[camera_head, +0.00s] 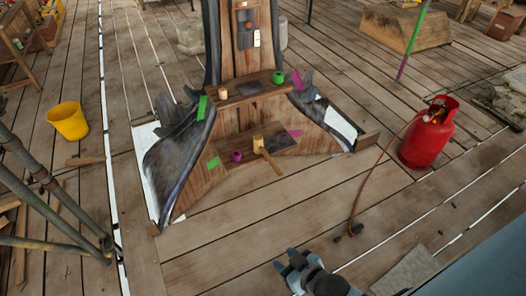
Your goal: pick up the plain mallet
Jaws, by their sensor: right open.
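A plain wooden mallet (266,152) lies on the lower dark ledge of the wooden spire structure (195,180), in the middle of the head view. Its pale handle sticks out past the ledge's front edge, toward the lower right. My right gripper (288,262) is at the bottom of the view, open and empty, well apart from the mallet and nearer to me. My left gripper is not in view.
A purple ring-like piece (237,156) sits left of the mallet. A green piece (278,77) and a small tan piece (223,93) stand on the upper ledge.

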